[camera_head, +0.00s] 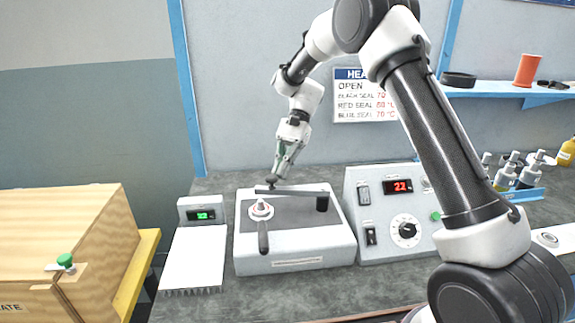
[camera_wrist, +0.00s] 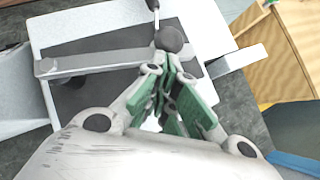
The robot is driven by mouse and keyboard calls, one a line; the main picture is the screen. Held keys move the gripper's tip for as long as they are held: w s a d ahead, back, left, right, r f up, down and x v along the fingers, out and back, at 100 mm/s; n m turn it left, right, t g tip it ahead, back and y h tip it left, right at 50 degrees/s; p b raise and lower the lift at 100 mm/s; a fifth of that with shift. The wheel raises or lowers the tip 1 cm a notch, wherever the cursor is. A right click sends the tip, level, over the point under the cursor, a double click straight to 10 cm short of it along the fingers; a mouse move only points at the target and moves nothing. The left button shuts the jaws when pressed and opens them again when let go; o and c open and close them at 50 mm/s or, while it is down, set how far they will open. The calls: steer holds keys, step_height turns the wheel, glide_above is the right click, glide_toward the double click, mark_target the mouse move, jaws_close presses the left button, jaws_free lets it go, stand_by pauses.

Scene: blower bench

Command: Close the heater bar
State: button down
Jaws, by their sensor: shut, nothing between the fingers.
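The heater bar (camera_head: 293,192) is a grey flat bar over the back part of a white bench unit (camera_head: 296,262) with a dark top plate (camera_head: 300,217). In the wrist view the bar (camera_wrist: 105,62) lies across the white unit, and the knob (camera_wrist: 170,38) is just beyond my fingertips. My gripper (camera_head: 273,180) is shut and empty, with green-padded fingers (camera_wrist: 172,68) pointing down at that end. Whether they touch the knob is unclear.
A control box (camera_head: 385,240) reading red digits stands close right. A small green-lit display (camera_head: 203,215) and wooden crate (camera_head: 70,235) are left.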

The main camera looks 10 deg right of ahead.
steer(key=shift+s+a+n+g+h, duration=0.25)
steer(key=shift+s+n+h, duration=0.1)
steer(key=shift+s+n, duration=0.15)
steer(key=shift+s+a+n+g+h, duration=0.15)
steer(key=shift+s+a+n+h, duration=0.15)
steer(key=shift+s+n, duration=0.2)
steer(key=v, duration=1.2)
steer(key=s+d+f+n+t, duration=0.2)
steer(key=d+f+n+t, duration=0.15)
steer(key=f, duration=0.25)
steer(key=s+d+r+t+h, duration=0.1)
steer(key=s+d+r+t, duration=0.2)
steer(key=s+d, duration=0.4)
steer(key=s+d+r+n+t+h, duration=0.1)
steer(key=s+d+r+t, duration=0.2)
steer(key=s+d, duration=0.5)
steer(key=s+d+r+t+h, duration=0.1)
steer(key=s+d+r+t, duration=0.2)
steer(key=s, duration=1.3)
steer(key=shift+d+r+h, duration=0.35)
steer(key=shift+d+r, duration=0.8)
steer(key=shift+d, duration=1.35)
